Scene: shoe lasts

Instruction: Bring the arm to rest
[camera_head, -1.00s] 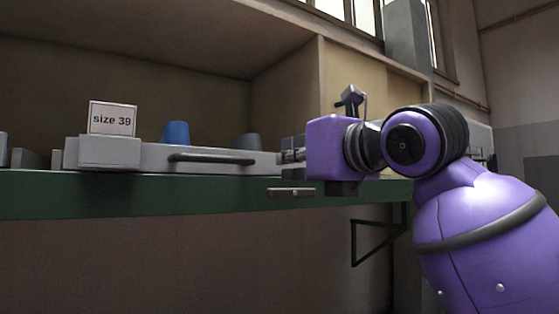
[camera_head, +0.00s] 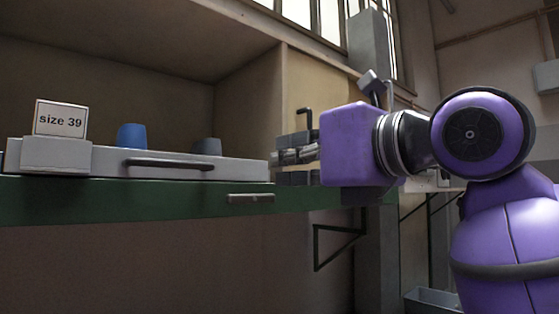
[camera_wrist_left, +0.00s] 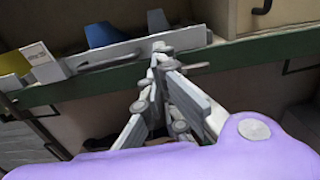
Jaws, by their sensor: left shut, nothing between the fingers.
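My left gripper (camera_head: 276,159) is at the middle of the head view, its purple wrist to the right of it. Its fingers are shut with nothing between them, and point left near the right end of a grey drawer-like box (camera_head: 228,169). I cannot tell whether they touch it. In the left wrist view the closed fingers (camera_wrist_left: 160,58) point toward the box and the green bench edge. My right gripper is not in view.
A "size 39" card (camera_head: 61,119) stands on the box's left part. A blue last (camera_head: 131,136) and a grey one (camera_head: 206,146) show behind the front with its dark handle (camera_head: 168,163). The green bench edge (camera_head: 120,198) runs below; a bracket (camera_head: 338,242) hangs under it.

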